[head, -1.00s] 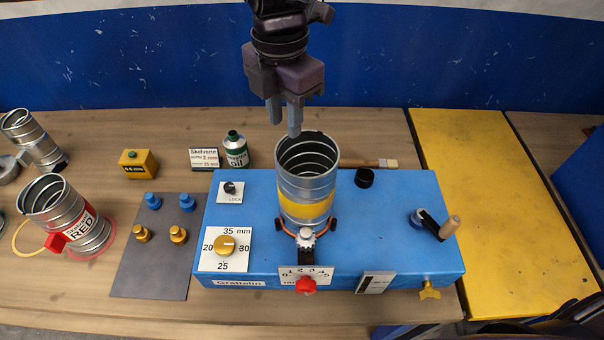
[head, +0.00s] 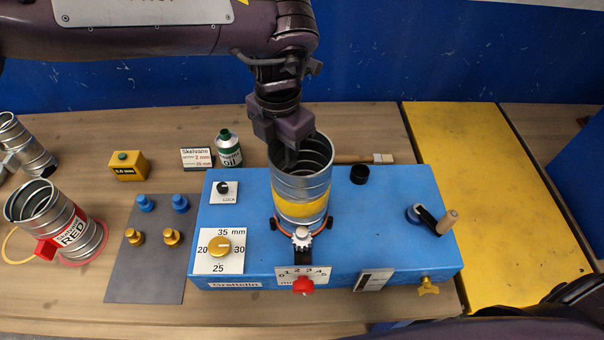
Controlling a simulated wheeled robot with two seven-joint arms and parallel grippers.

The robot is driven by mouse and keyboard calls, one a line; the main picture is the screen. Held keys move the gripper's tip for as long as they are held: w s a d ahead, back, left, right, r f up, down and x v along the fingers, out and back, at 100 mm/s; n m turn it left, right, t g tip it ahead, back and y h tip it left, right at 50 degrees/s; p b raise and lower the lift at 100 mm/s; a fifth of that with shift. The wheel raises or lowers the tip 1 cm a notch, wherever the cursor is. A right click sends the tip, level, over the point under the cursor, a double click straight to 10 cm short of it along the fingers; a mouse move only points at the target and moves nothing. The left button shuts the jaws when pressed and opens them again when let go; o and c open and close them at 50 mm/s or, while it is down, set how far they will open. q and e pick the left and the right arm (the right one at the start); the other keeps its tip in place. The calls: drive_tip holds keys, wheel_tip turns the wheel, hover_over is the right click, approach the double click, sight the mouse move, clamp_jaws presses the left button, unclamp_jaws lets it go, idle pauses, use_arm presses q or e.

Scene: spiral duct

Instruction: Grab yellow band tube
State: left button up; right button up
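The yellow band tube (head: 302,184) is a silver spiral duct with a yellow band (head: 300,208) low on its side. It stands upright on the blue machine (head: 370,225), within an orange-brown ring clamp at its foot. My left gripper (head: 288,158) comes down from above at the tube's back left rim. A finger shows against the tube's open mouth. The other finger is largely hidden, so I cannot tell whether the fingers are closed on the wall. My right gripper is not in view.
The machine carries a dial (head: 219,247), a black cup (head: 359,174) and a crank handle (head: 447,222). A green oil can (head: 228,148) and a brush (head: 380,158) are behind it. A red-label tube (head: 58,220) stands left. The yellow board (head: 465,180) at right is clear.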

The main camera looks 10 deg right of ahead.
use_arm(q)
drive_tip(key=shift+f, duration=0.2)
drive_tip(key=shift+s, duration=0.1)
drive_tip(key=shift+c, duration=1.2)
clamp_jaws()
drive_tip(key=shift+r, duration=0.1)
